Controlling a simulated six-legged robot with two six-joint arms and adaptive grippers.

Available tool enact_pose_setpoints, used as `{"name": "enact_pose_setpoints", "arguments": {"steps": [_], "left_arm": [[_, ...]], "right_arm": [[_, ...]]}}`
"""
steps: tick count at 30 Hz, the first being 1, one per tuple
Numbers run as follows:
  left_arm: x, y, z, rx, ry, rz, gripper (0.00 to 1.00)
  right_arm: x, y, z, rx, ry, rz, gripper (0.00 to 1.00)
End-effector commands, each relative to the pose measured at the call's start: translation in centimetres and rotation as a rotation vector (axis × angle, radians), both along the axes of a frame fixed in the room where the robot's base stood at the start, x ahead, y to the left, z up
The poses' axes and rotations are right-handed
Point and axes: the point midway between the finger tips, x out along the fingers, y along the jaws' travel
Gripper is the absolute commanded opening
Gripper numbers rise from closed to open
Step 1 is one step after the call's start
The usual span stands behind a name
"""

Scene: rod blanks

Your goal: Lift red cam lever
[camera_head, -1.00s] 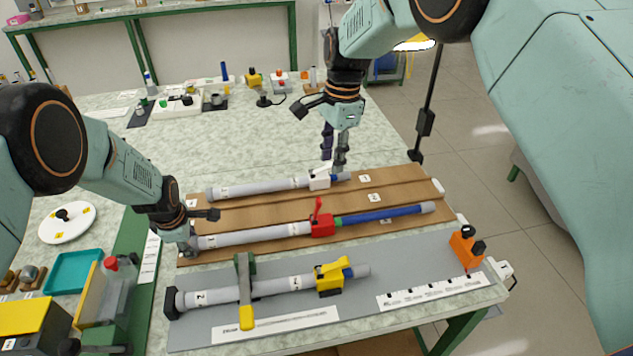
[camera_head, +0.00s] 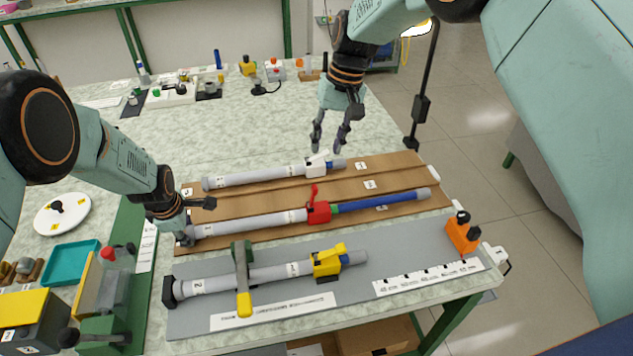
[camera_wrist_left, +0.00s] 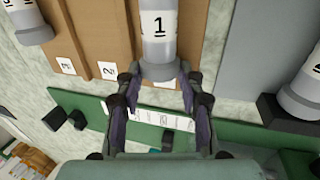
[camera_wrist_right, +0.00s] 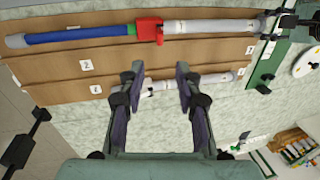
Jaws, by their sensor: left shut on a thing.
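The red cam lever (camera_head: 313,193) stands upright from its red clamp (camera_head: 319,212) on the middle rod, between the grey tube (camera_head: 250,223) and the blue tube (camera_head: 375,203). The red clamp also shows in the right wrist view (camera_wrist_right: 148,32). My left gripper (camera_head: 185,236) is shut on the left end of the grey tube marked 1; the left wrist view shows that tube (camera_wrist_left: 158,45) between the fingers. My right gripper (camera_head: 327,148) is open and empty above the far rod's white clamp (camera_head: 318,167), behind the red lever.
The rods lie on a brown board (camera_head: 400,181). In front, a grey mat (camera_head: 405,262) holds a rod with a yellow clamp (camera_head: 327,264) under a green toggle arm (camera_head: 242,268). An orange stop (camera_head: 462,236) stands right. The bench behind my right gripper is largely clear.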

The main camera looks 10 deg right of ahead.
Motion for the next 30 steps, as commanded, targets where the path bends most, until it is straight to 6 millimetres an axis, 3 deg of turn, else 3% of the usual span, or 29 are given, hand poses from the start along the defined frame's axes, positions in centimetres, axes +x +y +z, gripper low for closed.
{"name": "enact_pose_setpoints", "arguments": {"steps": [7, 21, 30], "left_arm": [[-0.1, 0.0, -0.1, 0.0, 0.002, 0.0, 0.0], [-0.1, 0.0, -0.1, 0.0, 0.002, 0.0, 0.0], [-0.1, 0.0, -0.1, 0.0, 0.001, 0.0, 0.0]], "right_arm": [[0.0, 0.4, -1.8, -0.001, -0.004, 0.028, 0.34], [0.0, 2.0, -9.8, -0.001, -0.004, 0.026, 0.34], [0.1, 2.5, -11.8, -0.001, -0.005, 0.025, 0.34]]}}
